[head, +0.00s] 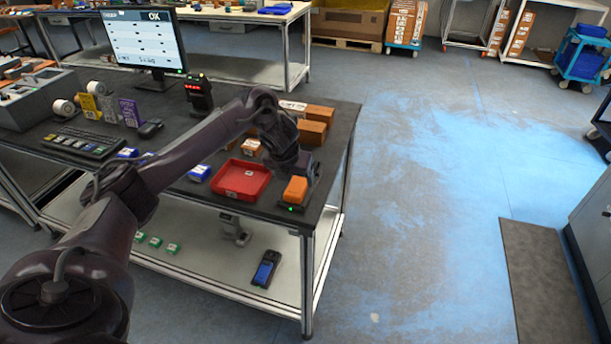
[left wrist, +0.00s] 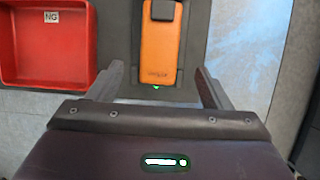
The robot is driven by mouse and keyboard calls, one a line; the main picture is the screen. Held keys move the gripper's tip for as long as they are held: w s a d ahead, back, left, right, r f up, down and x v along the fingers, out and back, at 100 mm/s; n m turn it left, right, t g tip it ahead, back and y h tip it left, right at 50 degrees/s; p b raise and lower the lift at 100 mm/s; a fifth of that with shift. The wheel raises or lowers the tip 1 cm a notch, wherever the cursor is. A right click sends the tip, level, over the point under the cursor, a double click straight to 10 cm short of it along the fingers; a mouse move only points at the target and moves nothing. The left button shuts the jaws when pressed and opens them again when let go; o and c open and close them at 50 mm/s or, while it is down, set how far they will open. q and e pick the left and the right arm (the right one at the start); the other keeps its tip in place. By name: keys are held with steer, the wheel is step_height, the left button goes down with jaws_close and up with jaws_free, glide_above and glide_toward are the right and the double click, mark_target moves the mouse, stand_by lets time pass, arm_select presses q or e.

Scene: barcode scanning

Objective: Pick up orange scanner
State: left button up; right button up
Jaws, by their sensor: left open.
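The orange scanner (head: 296,189) sits in a dark stand with a green light at the table's front right corner. It also shows in the left wrist view (left wrist: 160,50), lying lengthwise at the top middle, with a dark part at its upper end. My left gripper (head: 288,164) is above and just behind the scanner. In the left wrist view its two fingers (left wrist: 160,70) are spread wide, one on each side of the scanner's line, with nothing between them held. My right gripper is not in view.
A red tray (head: 241,180) marked NG lies left of the scanner; it also shows in the left wrist view (left wrist: 45,78). Brown boxes (head: 313,131) stand behind my gripper. A monitor (head: 143,41) and keyboard (head: 80,142) are further left. Floor right of the table (head: 345,125) is clear.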

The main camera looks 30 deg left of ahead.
mark_target(296, 186)
arm_select(q)
steer(key=p+x, duration=0.1)
steer(key=x, duration=0.2)
steer(key=shift+s+f, duration=0.1)
steer(key=shift+s, duration=0.1)
steer(key=x, duration=0.2)
steer(key=shift+w+f+p, duration=0.2)
steer(key=shift+w+p, duration=0.05)
steer(key=shift+p, duration=0.05)
steer(key=shift+w+a+f, duration=0.15)
steer(key=shift+f, duration=0.15)
steer(key=c, duration=0.8)
steer(key=shift+r, duration=0.1)
steer(key=c, duration=0.4)
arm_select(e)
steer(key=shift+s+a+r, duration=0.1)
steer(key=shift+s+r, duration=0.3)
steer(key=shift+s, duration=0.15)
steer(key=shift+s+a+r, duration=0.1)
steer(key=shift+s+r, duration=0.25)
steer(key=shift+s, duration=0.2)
